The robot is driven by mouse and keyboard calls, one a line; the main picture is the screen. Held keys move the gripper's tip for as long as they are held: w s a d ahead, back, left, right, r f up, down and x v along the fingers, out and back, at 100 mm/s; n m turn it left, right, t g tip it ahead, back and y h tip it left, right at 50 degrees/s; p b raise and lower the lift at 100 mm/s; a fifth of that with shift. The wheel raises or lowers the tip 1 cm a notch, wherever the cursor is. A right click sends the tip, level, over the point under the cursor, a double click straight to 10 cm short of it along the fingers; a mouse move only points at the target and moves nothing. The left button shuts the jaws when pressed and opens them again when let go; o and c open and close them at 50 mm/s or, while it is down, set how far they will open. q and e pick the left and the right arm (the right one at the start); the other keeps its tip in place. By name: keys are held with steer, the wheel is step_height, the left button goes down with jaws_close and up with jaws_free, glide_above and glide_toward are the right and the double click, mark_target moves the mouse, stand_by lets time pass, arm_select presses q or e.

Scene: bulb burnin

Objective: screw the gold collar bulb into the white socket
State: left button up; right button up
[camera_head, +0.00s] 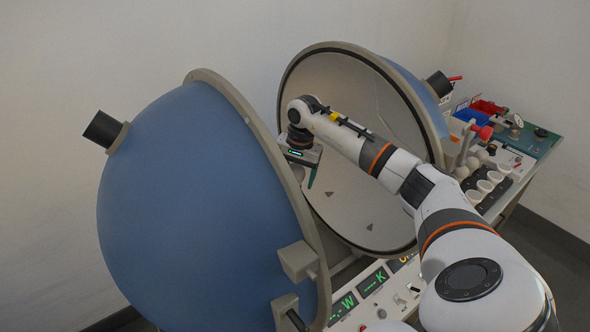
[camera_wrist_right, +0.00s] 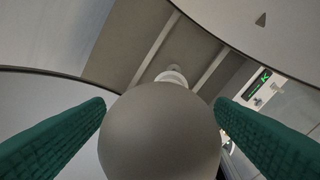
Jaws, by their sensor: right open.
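In the right wrist view a large round grey bulb (camera_wrist_right: 160,135) fills the middle, between the two green fingers of my right gripper (camera_wrist_right: 160,106). The fingers are open, with one on each side of the bulb. A small pale round fitting (camera_wrist_right: 172,76) shows just beyond the bulb; I cannot tell whether it is the white socket. The bulb's collar is hidden, so its colour cannot be told. In the head view my right gripper (camera_head: 311,176) hangs between the two halves of a large sphere, and no bulb shows at it. My left gripper is not in view.
The blue sphere half (camera_head: 190,190) stands left, and the other half (camera_head: 350,110) stands open behind my right arm. A panel with green displays (camera_head: 372,281) lies below. At right, pale bulbs (camera_head: 471,163), white cups (camera_head: 485,187) and red (camera_head: 486,107) and blue bins (camera_head: 470,116) crowd the bench.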

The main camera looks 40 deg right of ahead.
steer(key=c, duration=1.1)
steer(key=shift+o, duration=0.2)
steer(key=m, duration=0.5)
steer(key=shift+r+m+h+p, duration=0.1)
steer(key=shift+m+h+p, duration=0.2)
steer(key=shift+h+p, duration=0.1)
steer(key=m+p, duration=0.1)
steer(key=m, duration=0.4)
steer(key=shift+s+a+m+h, duration=0.1)
steer(key=shift+s+m+h, duration=0.05)
steer(key=shift+m+h, duration=0.25)
steer(key=m, duration=0.3)
steer(key=m+p, duration=0.1)
steer(key=m, duration=0.2)
steer(key=shift+g+h, duration=0.3)
steer(key=m, duration=0.5)
steer(key=shift+s+g+p, duration=0.1)
steer(key=shift+g+p, duration=0.3)
